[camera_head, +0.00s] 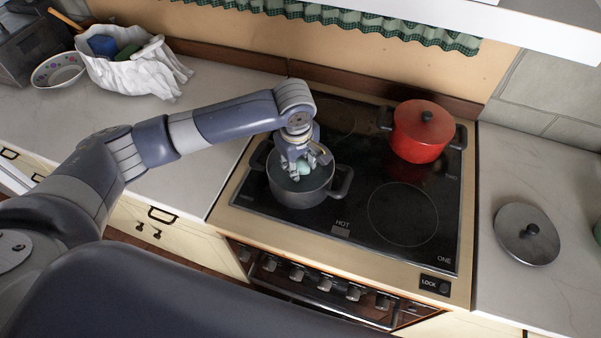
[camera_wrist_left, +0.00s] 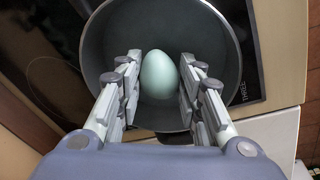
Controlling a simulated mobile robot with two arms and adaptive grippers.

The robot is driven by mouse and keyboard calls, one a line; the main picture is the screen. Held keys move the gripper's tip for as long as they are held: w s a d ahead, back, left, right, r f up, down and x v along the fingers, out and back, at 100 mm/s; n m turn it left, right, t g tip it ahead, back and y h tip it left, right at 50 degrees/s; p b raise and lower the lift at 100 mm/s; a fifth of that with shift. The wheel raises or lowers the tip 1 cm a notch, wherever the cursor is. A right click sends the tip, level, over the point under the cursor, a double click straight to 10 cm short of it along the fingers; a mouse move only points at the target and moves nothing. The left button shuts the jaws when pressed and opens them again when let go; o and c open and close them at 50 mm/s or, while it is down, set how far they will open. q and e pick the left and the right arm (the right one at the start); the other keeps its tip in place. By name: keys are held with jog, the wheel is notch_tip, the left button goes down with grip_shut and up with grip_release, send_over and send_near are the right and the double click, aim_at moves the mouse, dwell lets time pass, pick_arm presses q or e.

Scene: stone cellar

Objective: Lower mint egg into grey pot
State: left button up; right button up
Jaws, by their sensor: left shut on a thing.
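The mint egg (camera_wrist_left: 160,76) shows between the two fingers of my left gripper (camera_wrist_left: 158,88) in the left wrist view, with the inside of the grey pot around it. In the head view the egg (camera_head: 303,167) is partly hidden by the fingers. My left gripper (camera_head: 304,164) points down into the mouth of the grey pot (camera_head: 300,194) and is shut on the egg. The pot stands uncovered on the front left of the black hob. I cannot tell whether the egg touches the pot's floor. My right gripper is not in view.
A red lidded pot (camera_head: 422,132) stands at the back right of the hob (camera_head: 380,230). A grey lid (camera_head: 527,234) lies on the right counter. A white cloth-lined container (camera_head: 130,72) and a patterned bowl (camera_head: 58,70) are at the back left. The front right burner is clear.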

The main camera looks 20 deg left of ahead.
aim_at(300, 184)
pick_arm(q)
jog(key=shift+f, duration=0.75)
dwell(0.3)
jog(key=shift+f+b, duration=0.7)
jog(key=shift+f, duration=1.2)
dwell(0.7)
jog(key=o, duration=0.8)
jog(key=shift+r, duration=0.15)
notch_tip(300, 184, up, 12)
jog(key=s, duration=0.2)
jog(key=shift+f, duration=0.2)
